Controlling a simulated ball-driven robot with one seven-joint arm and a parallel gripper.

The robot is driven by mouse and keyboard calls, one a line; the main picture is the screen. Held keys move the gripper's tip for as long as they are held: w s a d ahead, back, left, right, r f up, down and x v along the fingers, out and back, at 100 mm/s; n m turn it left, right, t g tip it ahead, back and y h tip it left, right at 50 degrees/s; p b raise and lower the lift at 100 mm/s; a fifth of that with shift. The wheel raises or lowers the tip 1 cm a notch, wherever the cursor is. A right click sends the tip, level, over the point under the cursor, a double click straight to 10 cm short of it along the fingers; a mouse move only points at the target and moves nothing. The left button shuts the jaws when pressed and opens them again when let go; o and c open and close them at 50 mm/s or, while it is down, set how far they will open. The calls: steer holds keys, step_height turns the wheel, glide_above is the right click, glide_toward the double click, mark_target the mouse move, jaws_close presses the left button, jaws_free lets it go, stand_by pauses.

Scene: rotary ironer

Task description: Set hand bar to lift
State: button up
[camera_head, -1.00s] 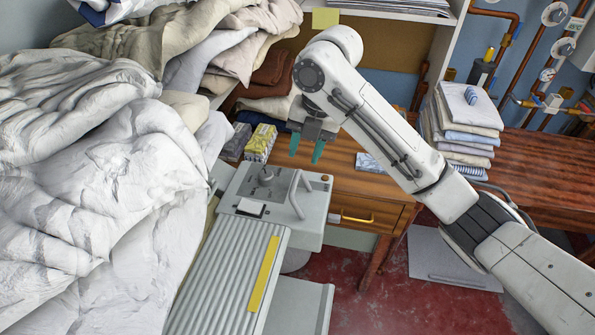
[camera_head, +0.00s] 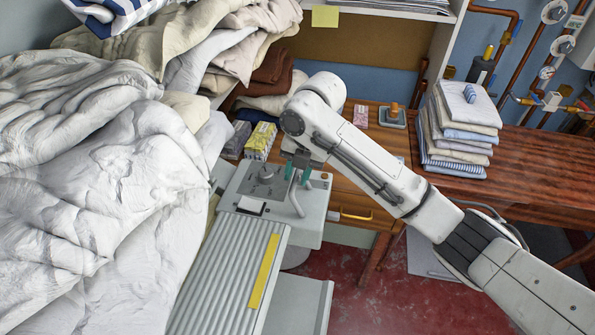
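The rotary ironer (camera_head: 222,270) stands at lower centre, with a ribbed grey top and a yellow strip (camera_head: 263,271). Its grey end housing (camera_head: 310,230) carries a bent grey bar (camera_head: 294,198), which looks like the hand bar. My gripper (camera_head: 297,175) points down over the housing, its two teal fingers apart at the upper end of this bar. The bar's top appears between or just behind the fingers; I cannot tell whether they touch it. My wrist hides part of the housing's back edge.
A big heap of white bedding (camera_head: 95,200) fills the left side. A wooden desk (camera_head: 345,185) with a yellow-handled drawer is behind the ironer. Yellow-patterned boxes (camera_head: 260,141) stand behind the housing, and folded linen (camera_head: 455,130) is stacked at right.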

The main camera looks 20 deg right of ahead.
jaws_close()
steer(key=shift+f, duration=0.1)
stand_by(0.4)
